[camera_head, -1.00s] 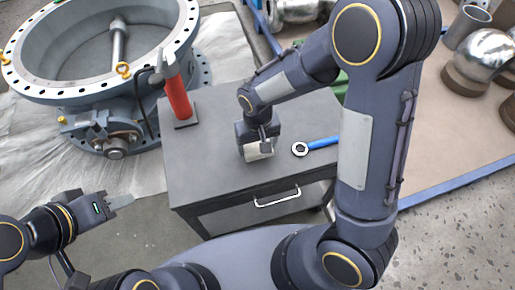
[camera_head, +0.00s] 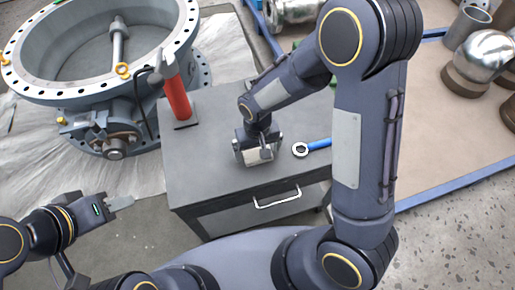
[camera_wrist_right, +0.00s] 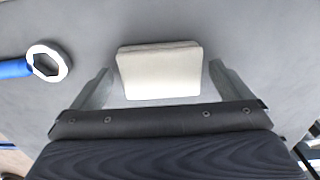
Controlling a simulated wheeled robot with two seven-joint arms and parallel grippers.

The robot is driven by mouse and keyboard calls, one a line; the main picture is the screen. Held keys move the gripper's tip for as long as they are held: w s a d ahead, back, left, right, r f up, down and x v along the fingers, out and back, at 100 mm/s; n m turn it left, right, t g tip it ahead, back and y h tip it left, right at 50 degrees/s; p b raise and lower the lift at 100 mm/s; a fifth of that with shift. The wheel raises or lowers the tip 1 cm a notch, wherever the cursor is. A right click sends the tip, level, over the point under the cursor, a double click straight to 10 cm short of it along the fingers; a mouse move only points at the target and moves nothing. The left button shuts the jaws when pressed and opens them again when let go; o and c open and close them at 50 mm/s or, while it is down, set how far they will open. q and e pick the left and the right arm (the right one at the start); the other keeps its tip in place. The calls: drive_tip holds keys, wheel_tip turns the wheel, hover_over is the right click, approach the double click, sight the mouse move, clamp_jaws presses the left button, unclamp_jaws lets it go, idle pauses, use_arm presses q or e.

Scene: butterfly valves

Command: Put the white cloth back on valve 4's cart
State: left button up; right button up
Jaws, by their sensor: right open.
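The white cloth (camera_wrist_right: 160,72) is a folded pad lying flat on the grey top of the cart (camera_head: 210,165), and a part of it shows under my right gripper in the head view (camera_head: 254,156). My right gripper (camera_head: 258,155) is open just above the cart top. In the right wrist view its two fingers (camera_wrist_right: 160,82) stand apart on either side of the cloth, with a gap at each side. My left gripper (camera_head: 122,202) is off to the left of the cart, away from the cloth; its fingers look close together, but whether they are shut is unclear.
A blue ring wrench (camera_head: 312,147) lies on the cart to the right of my right gripper, also in the wrist view (camera_wrist_right: 40,64). A red cylinder on a dark base (camera_head: 178,98) stands at the cart's back left. A large valve (camera_head: 105,60) stands behind left.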

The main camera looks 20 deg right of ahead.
sight(258, 152)
wheel_tip(258, 152, up, 12)
drive_tip(key=p, duration=0.2)
drive_tip(key=shift+r, duration=0.2)
drive_tip(key=s+d+r+t+y, duration=0.1)
drive_tip(key=s+d+r+t, duration=0.1)
drive_tip(key=s, duration=0.3)
drive_tip(key=s+d+r+m+t+y, duration=0.1)
drive_tip(key=s+d+r, duration=0.3)
drive_tip(key=s, duration=0.2)
drive_tip(key=s+d+r+m+t+y, duration=0.1)
drive_tip(key=s+d+r+t, duration=0.1)
drive_tip(key=s, duration=0.3)
drive_tip(key=shift+s+d+r+t+y, duration=0.15)
drive_tip(key=shift+d+r+t+y, duration=0.2)
drive_tip(key=shift+d+r, duration=0.25)
wheel_tip(258, 152, up, 8)
drive_tip(key=p, duration=0.8)
